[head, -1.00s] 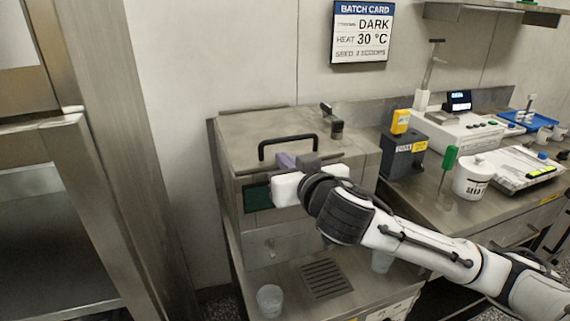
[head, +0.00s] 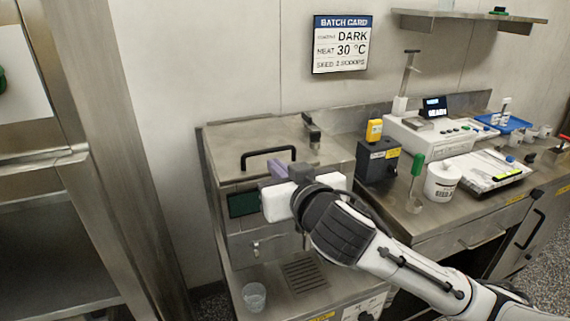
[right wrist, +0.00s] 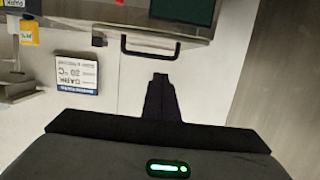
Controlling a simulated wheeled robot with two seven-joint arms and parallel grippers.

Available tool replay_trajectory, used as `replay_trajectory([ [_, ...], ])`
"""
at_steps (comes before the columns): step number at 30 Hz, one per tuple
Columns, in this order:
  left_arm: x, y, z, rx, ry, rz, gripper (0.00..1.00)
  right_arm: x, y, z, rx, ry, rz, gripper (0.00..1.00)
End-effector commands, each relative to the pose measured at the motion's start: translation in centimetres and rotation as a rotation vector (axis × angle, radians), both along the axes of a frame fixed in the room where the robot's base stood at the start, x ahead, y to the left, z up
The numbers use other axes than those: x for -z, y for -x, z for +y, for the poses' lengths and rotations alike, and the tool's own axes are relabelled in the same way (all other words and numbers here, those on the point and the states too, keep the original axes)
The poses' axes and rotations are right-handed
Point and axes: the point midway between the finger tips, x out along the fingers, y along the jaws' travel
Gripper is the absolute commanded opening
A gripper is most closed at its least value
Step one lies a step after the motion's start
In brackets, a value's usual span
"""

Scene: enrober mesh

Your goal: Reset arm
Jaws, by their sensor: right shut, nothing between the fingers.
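My right arm comes in from the lower right in the head view. Its gripper (head: 287,171) is in front of the steel machine (head: 225,160), near the black lid handle (head: 268,155) and right of the dark green screen (head: 243,204). In the right wrist view the dark fingers (right wrist: 162,88) are together and hold nothing. The machine's handle also shows there upside down (right wrist: 150,52). I cannot tell the exact gap between gripper and machine. My left gripper is not in view.
A clear cup (head: 254,296) stands beside the drain grate (head: 304,275), below a tap (head: 262,243). On the right counter are a dark box (head: 377,162), a white tub (head: 442,183) and a scale (head: 488,172). The batch card (head: 341,45) hangs on the wall.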

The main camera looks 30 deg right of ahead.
Motion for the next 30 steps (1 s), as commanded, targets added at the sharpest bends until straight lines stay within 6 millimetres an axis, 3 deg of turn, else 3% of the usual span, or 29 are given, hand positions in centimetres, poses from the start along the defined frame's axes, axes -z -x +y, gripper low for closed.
replay_trajectory([
  [10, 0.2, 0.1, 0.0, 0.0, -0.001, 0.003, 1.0, -0.2, 0.3, 0.6, -0.008, 0.001, 0.0, 0.0],
  [14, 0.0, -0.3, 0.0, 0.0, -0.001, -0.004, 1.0, 3.0, 0.3, 1.4, -0.043, 0.007, 0.059, 0.0],
  [17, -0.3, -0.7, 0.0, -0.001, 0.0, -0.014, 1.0, 8.5, 0.8, 2.9, -0.111, 0.014, 0.153, 0.0],
  [22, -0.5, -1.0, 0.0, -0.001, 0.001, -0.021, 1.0, 20.6, 4.4, 6.1, -0.252, 0.006, 0.329, 0.0],
  [27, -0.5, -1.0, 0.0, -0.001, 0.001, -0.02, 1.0, 31.4, 11.4, 8.4, -0.347, -0.028, 0.464, 0.0],
  [30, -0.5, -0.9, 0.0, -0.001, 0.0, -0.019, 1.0, 36.2, 16.1, 9.3, -0.376, -0.05, 0.522, 0.0],
])
